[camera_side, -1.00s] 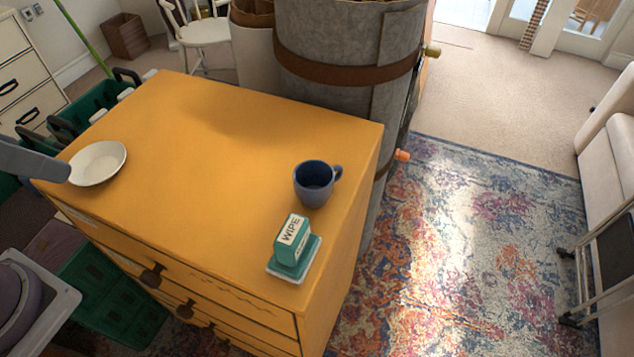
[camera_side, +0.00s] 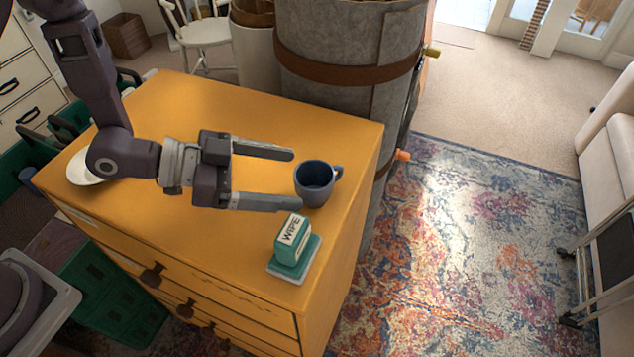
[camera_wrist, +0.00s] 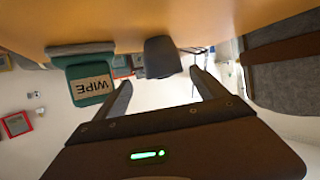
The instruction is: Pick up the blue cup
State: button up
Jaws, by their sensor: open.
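The blue cup (camera_side: 315,184) stands upright near the right edge of the yellow dresser top (camera_side: 225,110), its handle toward the upper right. My gripper (camera_side: 294,179) is open and level, its fingers reaching right. In the side view the fingertips end just left of the cup, and I cannot tell how close they are. In the wrist view the cup (camera_wrist: 161,57) shows dark, upside down, between and beyond the two fingers (camera_wrist: 162,91). Nothing is held.
A teal box labelled WIPE (camera_side: 291,242) sits just in front of the cup; it also shows in the wrist view (camera_wrist: 88,82). A white plate (camera_side: 82,167) is partly hidden behind my arm. A grey cylinder (camera_side: 345,75) stands behind the dresser.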

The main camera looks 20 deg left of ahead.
aim_at(317, 180)
jog(key=x, duration=0.6)
jog(key=shift+w+f, duration=0.35)
jog(key=shift+w, duration=0.05)
jog(key=c, duration=1.5)
